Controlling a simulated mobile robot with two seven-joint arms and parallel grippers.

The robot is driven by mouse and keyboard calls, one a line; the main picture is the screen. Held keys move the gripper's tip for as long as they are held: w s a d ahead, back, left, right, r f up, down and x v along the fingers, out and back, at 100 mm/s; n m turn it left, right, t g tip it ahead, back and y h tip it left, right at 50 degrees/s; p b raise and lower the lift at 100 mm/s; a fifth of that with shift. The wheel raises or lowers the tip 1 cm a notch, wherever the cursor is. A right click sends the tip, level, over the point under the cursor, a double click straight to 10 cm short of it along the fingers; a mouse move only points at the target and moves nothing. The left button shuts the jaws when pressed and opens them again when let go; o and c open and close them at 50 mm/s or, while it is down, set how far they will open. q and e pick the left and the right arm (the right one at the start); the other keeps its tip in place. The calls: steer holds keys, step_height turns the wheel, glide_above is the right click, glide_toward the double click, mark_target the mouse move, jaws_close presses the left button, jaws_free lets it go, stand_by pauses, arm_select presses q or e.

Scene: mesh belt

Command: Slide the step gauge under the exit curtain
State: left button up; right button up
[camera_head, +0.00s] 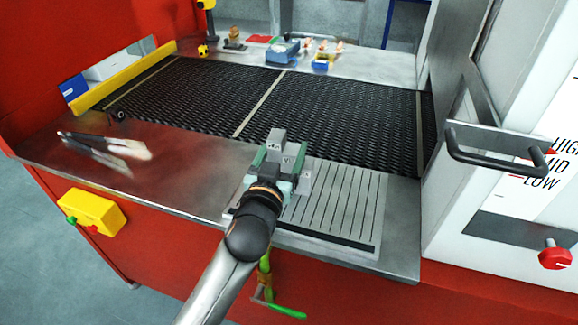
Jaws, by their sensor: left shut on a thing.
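The step gauge (277,138) is a small grey stepped block with faint marks on its faces. It is at the middle of the head view, over the left part of the ribbed plate near the belt's front edge. My left gripper (276,162) is shut on it, and its fingers and wrist hide the block's lower part. I cannot tell whether the block touches the plate. My right gripper is not in view.
A black mesh belt (330,112) runs across behind the gripper. The ribbed plate (345,205) lies in front. The white housing with a dark handle (495,158) and HIGH, MID, LOW marks bounds the right. A yellow guard (125,77) edges the left; small items lie behind.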

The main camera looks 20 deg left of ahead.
arm_select(q)
jaws_close()
steer(key=shift+r, duration=0.15)
steer(key=shift+r, duration=0.1)
